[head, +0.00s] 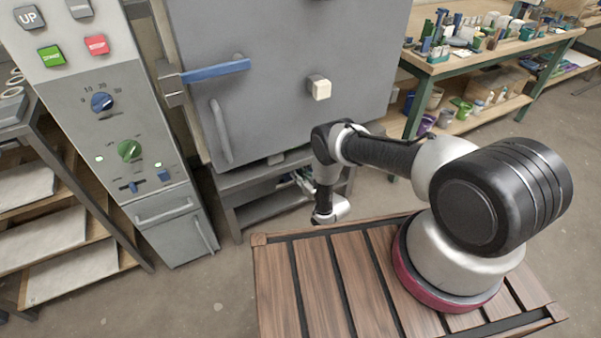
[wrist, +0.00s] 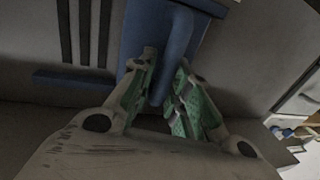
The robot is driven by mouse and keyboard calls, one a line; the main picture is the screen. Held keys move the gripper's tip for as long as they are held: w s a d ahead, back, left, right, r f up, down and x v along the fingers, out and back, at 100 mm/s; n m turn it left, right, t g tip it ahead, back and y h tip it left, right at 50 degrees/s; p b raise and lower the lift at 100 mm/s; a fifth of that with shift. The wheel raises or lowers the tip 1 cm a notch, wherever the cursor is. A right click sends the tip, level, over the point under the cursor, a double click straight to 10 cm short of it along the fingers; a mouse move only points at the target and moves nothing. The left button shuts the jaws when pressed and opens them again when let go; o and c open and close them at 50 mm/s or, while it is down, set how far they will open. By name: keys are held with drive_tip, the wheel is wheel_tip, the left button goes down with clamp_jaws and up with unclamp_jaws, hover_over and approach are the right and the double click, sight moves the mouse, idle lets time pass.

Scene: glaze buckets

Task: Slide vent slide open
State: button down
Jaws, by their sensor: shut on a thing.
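The vent slide is a blue plate (wrist: 133,48) with an upright blue handle (wrist: 176,35), seen in the wrist view. Dark vertical vent slots (wrist: 85,30) show uncovered to the left of the plate. My gripper (wrist: 165,85), with green pads, is shut on the blue handle, one finger on each side of it. In the head view my gripper (head: 303,181) is partly visible under the grey kiln (head: 290,60), within its stand. The vent slide cannot be made out there.
A blue guide strip (wrist: 72,80) runs below the slots. The kiln stand (head: 262,207) surrounds the space near my gripper. A control cabinet (head: 120,110) and shelf rack (head: 75,225) stand left. A workbench (head: 548,42) with tools stands at the back right.

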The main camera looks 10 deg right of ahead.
drive_tip(key=c, duration=1.5)
unclamp_jaws()
drive_tip(key=shift+o, duration=0.2)
drive_tip(key=v, duration=1.2)
